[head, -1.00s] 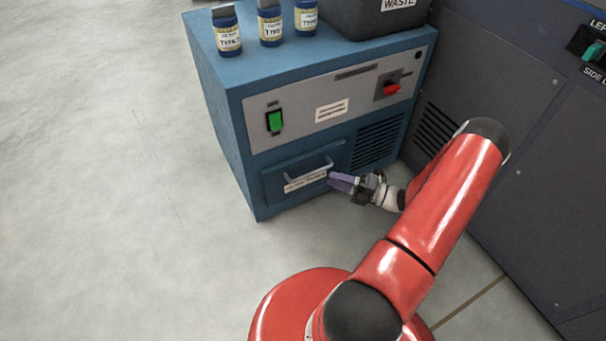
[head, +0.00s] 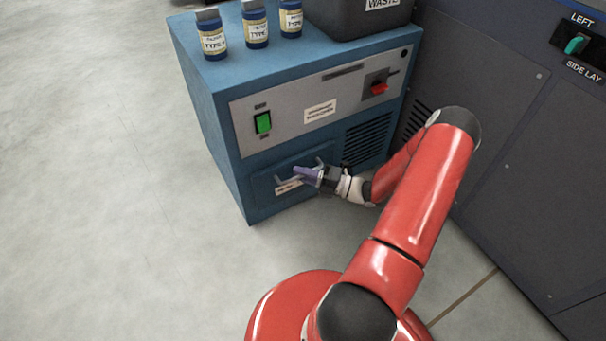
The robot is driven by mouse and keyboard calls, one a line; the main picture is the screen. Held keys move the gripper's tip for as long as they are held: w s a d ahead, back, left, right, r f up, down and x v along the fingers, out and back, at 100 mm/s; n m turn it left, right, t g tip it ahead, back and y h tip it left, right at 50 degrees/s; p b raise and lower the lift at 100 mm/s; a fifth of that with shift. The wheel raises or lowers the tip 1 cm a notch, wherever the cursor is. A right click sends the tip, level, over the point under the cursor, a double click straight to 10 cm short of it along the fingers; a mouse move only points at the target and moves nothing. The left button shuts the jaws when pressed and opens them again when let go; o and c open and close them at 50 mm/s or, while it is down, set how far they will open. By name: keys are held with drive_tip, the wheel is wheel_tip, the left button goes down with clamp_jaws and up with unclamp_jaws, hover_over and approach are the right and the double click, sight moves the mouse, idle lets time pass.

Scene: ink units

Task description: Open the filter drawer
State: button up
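The filter drawer (head: 262,189) is a blue front panel low on the blue cabinet, with a pale label and a light grey bar handle (head: 281,180). The drawer looks closed, flush with the cabinet. The fingers overlap the handle in the picture. I cannot tell whether they are closed around the bar or only in front of it.
The blue cabinet (head: 221,150) carries a green switch (head: 263,122), a red knob (head: 379,88) and a vent (head: 367,142). Several bottles (head: 255,27) and a black waste bin (head: 350,16) stand on top. A dark machine (head: 520,150) stands to the right. Floor (head: 100,200) at left is clear.

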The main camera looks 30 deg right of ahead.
clamp_jaws()
drive_tip(key=s+p, duration=0.4)
drive_tip(key=s, duration=1.2)
drive_tip(key=shift+d, duration=0.3)
drive_tip(key=shift+s, duration=0.1)
drive_tip(key=shift+o, duration=1.4)
unclamp_jaws()
drive_tip(key=v, duration=0.7)
drive_tip(key=shift+s+d, duration=0.25)
drive_tip(key=shift+d, duration=0.05)
